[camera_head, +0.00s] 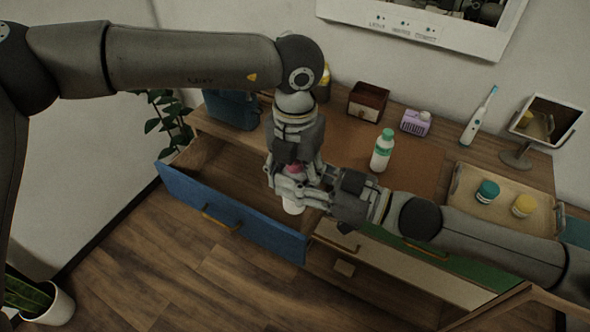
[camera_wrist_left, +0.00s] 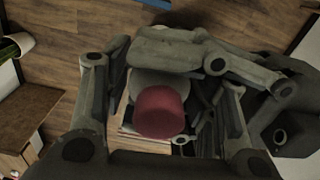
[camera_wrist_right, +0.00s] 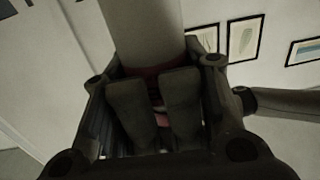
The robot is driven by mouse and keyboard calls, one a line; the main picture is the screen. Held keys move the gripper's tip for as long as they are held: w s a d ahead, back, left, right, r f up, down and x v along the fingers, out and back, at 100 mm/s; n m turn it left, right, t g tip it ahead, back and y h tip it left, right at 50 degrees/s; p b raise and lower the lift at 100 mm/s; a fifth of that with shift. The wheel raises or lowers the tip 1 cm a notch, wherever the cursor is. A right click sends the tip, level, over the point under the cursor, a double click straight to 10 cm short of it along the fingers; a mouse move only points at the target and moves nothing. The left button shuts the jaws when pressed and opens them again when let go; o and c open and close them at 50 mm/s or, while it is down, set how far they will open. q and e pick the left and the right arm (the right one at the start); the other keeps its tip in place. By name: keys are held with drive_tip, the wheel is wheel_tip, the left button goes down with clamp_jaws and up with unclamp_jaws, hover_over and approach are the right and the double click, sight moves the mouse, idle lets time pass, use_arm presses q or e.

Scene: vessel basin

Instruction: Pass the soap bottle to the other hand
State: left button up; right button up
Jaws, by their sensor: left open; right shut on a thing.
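The soap bottle, white with a red cap (camera_wrist_left: 162,112), is upright between my two grippers, in front of the dresser top. In the head view its white lower end (camera_head: 292,206) shows below the fingers; most of its body is hidden. My right gripper (camera_head: 298,188) comes from the right and is shut on the bottle. My left gripper (camera_head: 291,172) comes down from above, open, with its fingers on either side of the cap. In the left wrist view the cap lies between the open fingers; I cannot tell whether they touch it. The right wrist view shows my right gripper (camera_wrist_right: 157,105) close up.
A blue-fronted drawer (camera_head: 232,215) stands open below and left. On the dresser are a green-capped white bottle (camera_head: 383,150), a brown box (camera_head: 367,101), a purple basket (camera_head: 415,122), an electric toothbrush (camera_head: 477,118), a mirror (camera_head: 548,118) and a tray (camera_head: 457,183) with two jars.

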use_arm(q)
drive_tip(key=c, duration=0.8)
drive_tip(key=shift+c, duration=0.6)
use_arm(e)
drive_tip(key=o, duration=1.2)
drive_tip(key=shift+o, duration=0.2)
drive_tip(key=shift+d, duration=0.1)
